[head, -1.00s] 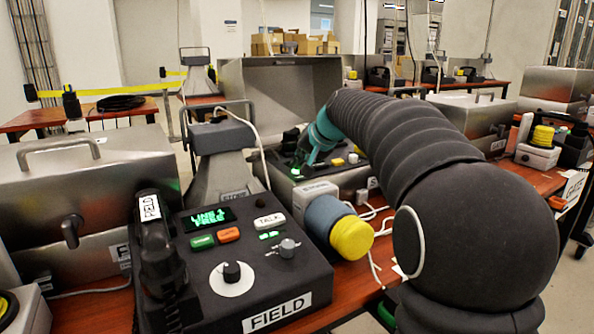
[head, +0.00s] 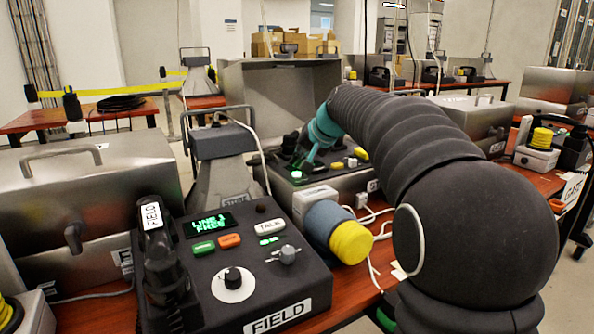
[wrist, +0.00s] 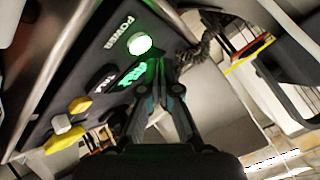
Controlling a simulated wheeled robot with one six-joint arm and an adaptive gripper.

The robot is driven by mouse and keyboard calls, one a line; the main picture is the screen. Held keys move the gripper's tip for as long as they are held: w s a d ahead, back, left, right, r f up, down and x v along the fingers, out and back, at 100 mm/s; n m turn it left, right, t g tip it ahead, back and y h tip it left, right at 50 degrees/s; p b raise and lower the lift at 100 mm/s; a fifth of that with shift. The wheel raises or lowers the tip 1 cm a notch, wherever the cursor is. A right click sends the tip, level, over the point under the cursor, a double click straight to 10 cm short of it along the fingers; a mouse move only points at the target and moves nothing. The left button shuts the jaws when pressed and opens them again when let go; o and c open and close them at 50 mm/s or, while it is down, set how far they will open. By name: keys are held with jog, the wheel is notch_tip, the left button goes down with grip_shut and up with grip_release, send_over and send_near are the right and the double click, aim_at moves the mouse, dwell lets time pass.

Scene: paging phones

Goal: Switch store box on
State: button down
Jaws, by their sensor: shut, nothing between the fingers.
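The store box (head: 340,187) is the dark-topped panel in the open metal case behind the field phone; its front label is mostly hidden by my arm. In the wrist view its panel (wrist: 85,75) shows a round POWER button (wrist: 140,43) glowing white-green. A green display (wrist: 133,75) next to it is lit, with text too tilted to read. A yellow button and a pale knob (wrist: 62,123) sit lower on the panel. My gripper (wrist: 166,86) is shut and empty, its tips just off the panel near the display. In the head view my gripper (head: 308,160) is over the panel.
The field phone (head: 225,255) stands in front with its display lit. A grey horn (head: 222,165) rises behind it. More closed metal cases (head: 465,125) stand to the right.

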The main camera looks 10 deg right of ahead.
aim_at(299, 174)
jog(key=shift+r+p, duration=1.5)
jog(key=shift+r, duration=1)
